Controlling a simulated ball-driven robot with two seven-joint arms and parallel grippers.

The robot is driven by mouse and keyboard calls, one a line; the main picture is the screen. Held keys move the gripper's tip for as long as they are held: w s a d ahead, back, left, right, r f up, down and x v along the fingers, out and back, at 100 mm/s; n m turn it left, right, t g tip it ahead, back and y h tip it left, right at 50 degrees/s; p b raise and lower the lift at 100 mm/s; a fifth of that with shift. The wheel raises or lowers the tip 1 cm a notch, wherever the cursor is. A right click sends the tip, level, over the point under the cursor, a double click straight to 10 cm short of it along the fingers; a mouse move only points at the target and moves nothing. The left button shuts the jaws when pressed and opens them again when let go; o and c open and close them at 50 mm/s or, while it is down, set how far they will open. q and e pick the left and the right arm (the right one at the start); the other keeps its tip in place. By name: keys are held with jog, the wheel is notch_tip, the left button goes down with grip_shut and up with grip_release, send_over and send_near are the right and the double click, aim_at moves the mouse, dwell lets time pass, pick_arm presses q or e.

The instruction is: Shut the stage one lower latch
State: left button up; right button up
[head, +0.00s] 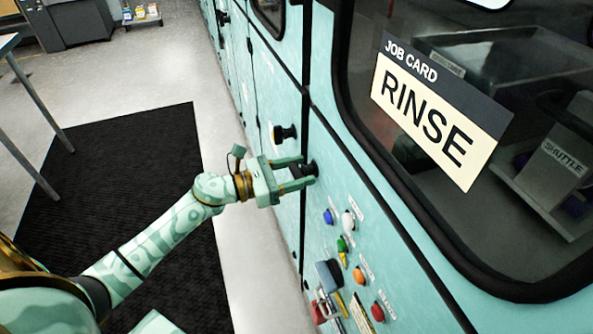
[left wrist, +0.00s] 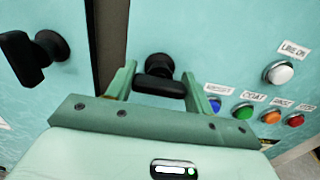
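A black latch handle (head: 311,168) sits on the teal machine panel below the window. In the left wrist view this latch (left wrist: 160,86) has its bar lying roughly level. My left gripper (head: 305,173) is open, with one finger on each side of the bar; in the left wrist view the fingers (left wrist: 160,78) stand near its two ends. I cannot tell whether they touch it. A second black latch (head: 284,132) is on the neighbouring door to the left, and also shows in the left wrist view (left wrist: 35,56). No latch label is readable. My right gripper is out of view.
Coloured buttons (head: 343,244) and a boxy control (head: 328,273) sit on the panel below the gripper. A RINSE job card (head: 435,110) is on the window above right. A black mat (head: 120,190) lies on the floor; a table (head: 25,100) stands at left.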

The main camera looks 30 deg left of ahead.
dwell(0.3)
pick_arm(q)
jog(key=shift+n, duration=0.4)
jog(key=n+p, duration=0.1)
jog(key=n, duration=0.2)
jog(key=shift+r+n, duration=0.1)
jog(key=shift+n, duration=0.2)
jog(key=n+p, duration=0.2)
jog(key=n, duration=0.3)
jog(key=shift+w+a+n+p, duration=0.1)
jog(key=shift+n+p, duration=0.2)
jog(key=n+p, duration=0.2)
jog(key=n, duration=0.3)
jog(key=shift+f+n+p, duration=0.2)
jog(key=shift+n+p, duration=0.3)
jog(key=shift+n, duration=1)
